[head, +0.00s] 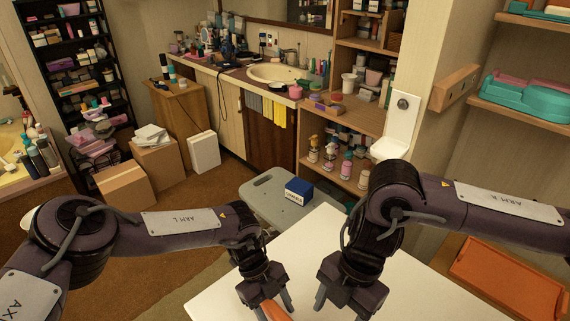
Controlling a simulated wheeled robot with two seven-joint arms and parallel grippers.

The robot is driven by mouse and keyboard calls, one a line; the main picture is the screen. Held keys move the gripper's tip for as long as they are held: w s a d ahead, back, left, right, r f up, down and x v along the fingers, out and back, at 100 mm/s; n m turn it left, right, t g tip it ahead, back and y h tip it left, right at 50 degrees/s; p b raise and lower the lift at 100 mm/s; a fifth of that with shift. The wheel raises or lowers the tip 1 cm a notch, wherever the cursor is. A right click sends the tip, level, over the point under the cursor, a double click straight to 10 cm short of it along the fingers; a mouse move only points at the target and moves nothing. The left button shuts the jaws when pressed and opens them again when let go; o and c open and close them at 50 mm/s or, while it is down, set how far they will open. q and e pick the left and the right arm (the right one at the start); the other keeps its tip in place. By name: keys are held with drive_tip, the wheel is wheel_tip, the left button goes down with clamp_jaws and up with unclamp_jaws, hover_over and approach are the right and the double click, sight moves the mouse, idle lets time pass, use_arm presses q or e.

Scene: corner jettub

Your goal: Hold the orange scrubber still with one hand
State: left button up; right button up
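An orange object (273,311), likely the orange scrubber, shows at the bottom edge of the head view, with most of it cut off. My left gripper (275,306) points down over the white tabletop (300,256). The orange object shows between its fingers. Whether the fingers press on it cannot be seen. My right gripper (338,305) also points down over the tabletop, to the right of the orange object and apart from it. One finger stands well out to its left side, so it looks open; its lower part is cut off by the frame.
A grey stool (262,196) with a blue box (299,190) stands just beyond the tabletop. An orange tray (510,280) lies at the lower right. A sink counter (235,80) and crowded shelves line the back. Cardboard boxes (125,187) stand on the floor at left.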

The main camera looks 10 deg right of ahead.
use_arm(q)
drive_tip(key=shift+r, duration=0.1)
drive_tip(key=v, duration=1.1)
drive_tip(key=shift+w+r, duration=0.15)
drive_tip(key=shift+r, duration=0.2)
drive_tip(key=shift+a, duration=0.15)
